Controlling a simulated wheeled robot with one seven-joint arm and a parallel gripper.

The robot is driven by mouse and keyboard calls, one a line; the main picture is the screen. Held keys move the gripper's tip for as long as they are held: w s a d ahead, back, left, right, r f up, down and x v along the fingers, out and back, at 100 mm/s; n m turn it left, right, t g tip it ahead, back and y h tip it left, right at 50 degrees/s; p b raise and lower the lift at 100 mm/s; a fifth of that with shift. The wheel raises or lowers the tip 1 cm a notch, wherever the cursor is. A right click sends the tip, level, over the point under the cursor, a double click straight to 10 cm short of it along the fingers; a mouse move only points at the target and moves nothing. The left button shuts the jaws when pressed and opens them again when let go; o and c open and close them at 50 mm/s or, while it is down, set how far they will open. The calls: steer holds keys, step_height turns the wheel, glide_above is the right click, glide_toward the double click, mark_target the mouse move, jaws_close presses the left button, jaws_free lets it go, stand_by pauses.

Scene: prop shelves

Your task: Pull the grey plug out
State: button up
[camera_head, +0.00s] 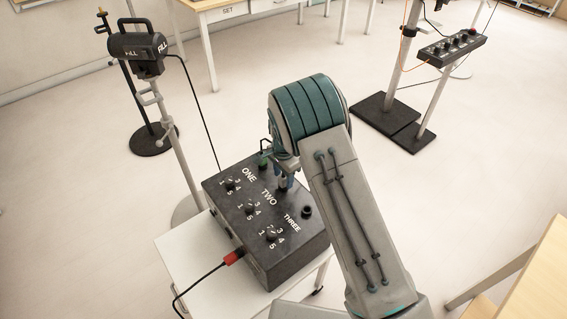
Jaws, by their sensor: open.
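A black control box (285,257) with rows marked ONE, TWO and THREE stands on a small white table. My gripper (284,183) points down over the far right part of its top, by the TWO row, and is open. I cannot make out a grey plug; the gripper and wrist cover part of that row. A small dark green upright piece (264,159) shows by the ONE row, just left of the gripper; I cannot tell if it is a plug. A round black socket (307,211) by THREE is uncovered.
A red connector (233,257) with a black cable sits at the box's front left side. Knobs line the top. A FILL lamp (137,47) on a stand is behind left, its cable running down behind the box. White table (180,247) shows at left.

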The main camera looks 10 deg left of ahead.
steer(key=shift+f, duration=0.9)
jaws_close()
steer(key=shift+r, duration=0.55)
stand_by(0.9)
steer(key=shift+r, duration=0.45)
steer(key=shift+r+p, duration=0.95)
steer(key=shift+r, duration=0.35)
